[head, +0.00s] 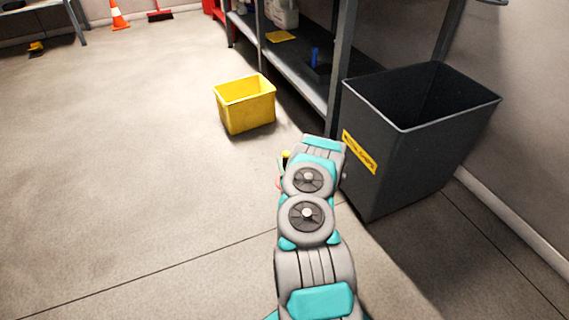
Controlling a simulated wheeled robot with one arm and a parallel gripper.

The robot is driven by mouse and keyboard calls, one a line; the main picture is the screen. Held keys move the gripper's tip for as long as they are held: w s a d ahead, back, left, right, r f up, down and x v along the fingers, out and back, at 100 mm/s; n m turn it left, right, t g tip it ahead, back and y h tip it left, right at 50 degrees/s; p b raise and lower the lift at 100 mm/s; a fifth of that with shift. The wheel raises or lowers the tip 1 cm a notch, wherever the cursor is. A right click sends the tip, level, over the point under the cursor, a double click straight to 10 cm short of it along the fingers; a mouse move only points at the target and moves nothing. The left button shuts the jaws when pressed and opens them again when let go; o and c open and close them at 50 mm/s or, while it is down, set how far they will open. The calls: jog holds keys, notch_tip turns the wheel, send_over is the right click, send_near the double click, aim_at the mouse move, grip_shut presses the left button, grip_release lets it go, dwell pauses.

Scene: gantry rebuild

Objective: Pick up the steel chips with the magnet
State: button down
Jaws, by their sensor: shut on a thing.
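My arm reaches forward from the bottom middle, and its wrist end hides my gripper. A small part with a yellow top (286,155) and a bit of red below it shows at the left edge of the wrist; I cannot tell whether it is the magnet. No steel chips can be made out on the visible floor. A dark grey open bin (400,160) with a yellow label that seems to end in "chips" stands to the right of my arm. Its inside looks dark and its bottom is hidden.
A yellow open box (247,112) sits on the floor ahead. A grey shelf rack (345,55) stands behind it, holding a blue item (314,57) and a yellow item (281,37). A cone (118,17) and red broom (160,15) are far left.

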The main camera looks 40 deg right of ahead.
jog(key=b+x, duration=0.7)
jog(key=x, duration=0.4)
jog(key=shift+d, duration=0.3)
jog(key=shift+w, duration=0.1)
dwell(0.3)
jog(key=shift+f, duration=0.15)
jog(key=shift+f, duration=0.55)
dwell(0.6)
jog(key=shift+r+p, duration=0.4)
jog(key=shift+r, duration=0.35)
